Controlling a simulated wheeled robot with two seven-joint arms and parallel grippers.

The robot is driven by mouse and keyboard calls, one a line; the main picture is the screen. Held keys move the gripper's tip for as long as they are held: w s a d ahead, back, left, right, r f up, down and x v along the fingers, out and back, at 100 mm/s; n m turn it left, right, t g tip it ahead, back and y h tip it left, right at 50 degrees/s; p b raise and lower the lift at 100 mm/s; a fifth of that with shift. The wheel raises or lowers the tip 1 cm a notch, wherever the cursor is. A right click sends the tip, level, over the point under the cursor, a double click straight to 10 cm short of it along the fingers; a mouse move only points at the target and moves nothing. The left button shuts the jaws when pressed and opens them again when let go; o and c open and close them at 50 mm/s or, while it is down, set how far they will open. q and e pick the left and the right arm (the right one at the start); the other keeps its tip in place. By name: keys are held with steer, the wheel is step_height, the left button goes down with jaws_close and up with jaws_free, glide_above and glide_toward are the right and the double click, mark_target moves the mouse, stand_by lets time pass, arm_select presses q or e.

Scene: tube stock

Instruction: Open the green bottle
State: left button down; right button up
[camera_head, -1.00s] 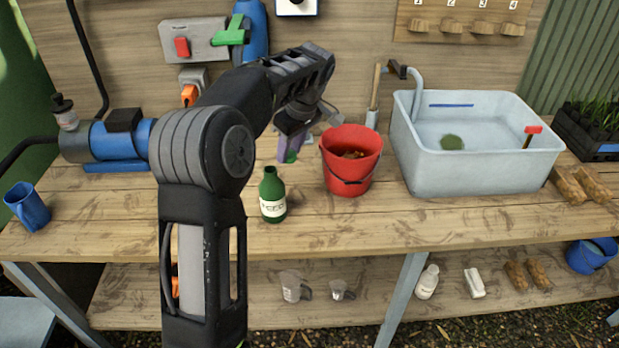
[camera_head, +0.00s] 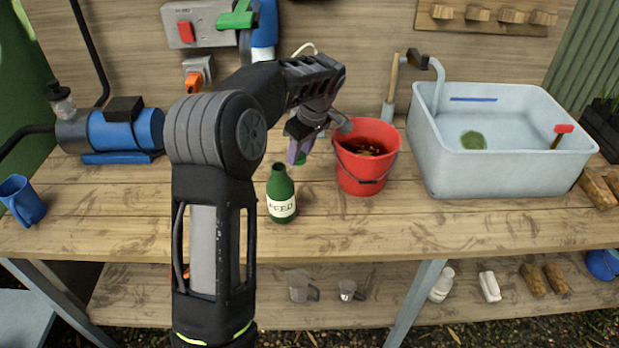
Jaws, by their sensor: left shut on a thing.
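The green bottle (camera_head: 281,204) with a white label stands upright on the wooden workbench, left of the red bucket. Its narrow neck points up and I make out no separate cap on it. My left gripper (camera_head: 299,155) is just behind and right of the bottle's neck, beside the bucket. My right gripper is not in view.
The red bucket (camera_head: 367,166) stands close to my left gripper. A pale sink (camera_head: 503,174) is further right. A blue pump (camera_head: 128,132) and a blue mug (camera_head: 22,200) are at left. The bench (camera_head: 130,219) is clear between mug and bottle.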

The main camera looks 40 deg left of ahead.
mark_target(298, 183)
arm_select(q)
steer(key=shift+f, duration=1.45)
step_height(298, 183, down, 4)
steer(key=shift+f+p, duration=0.2)
steer(key=shift+p, duration=0.15)
steer(key=shift+f, duration=0.35)
steer(key=shift+f, duration=0.15)
steer(key=c, duration=1)
jaws_free()
steer(key=shift+o, duration=0.2)
